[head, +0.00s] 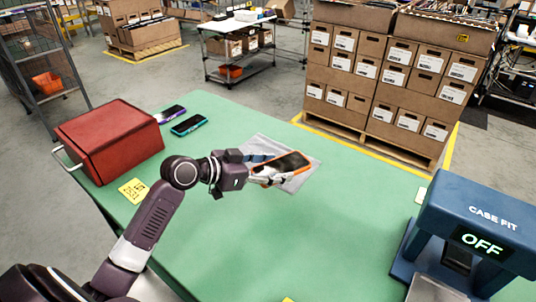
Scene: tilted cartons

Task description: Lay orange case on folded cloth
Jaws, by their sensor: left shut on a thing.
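The orange case (287,163), with a dark face, is held in my left gripper (275,178). The gripper is shut on the near left edge of the case. The case is over the folded cloth (300,182), a grey-white sheet on the green table. I cannot tell whether the case touches the cloth or is a little above it. The gripper and case hide part of the cloth. My right gripper is not in view.
A red box with a handle (110,140), a purple-edged phone (171,114) and a teal-edged phone (189,124) are at the left. A yellow label (133,190) lies near the box. A blue "CASE FIT" device (470,225) reading OFF stands at right. The green table (310,240) is clear in front.

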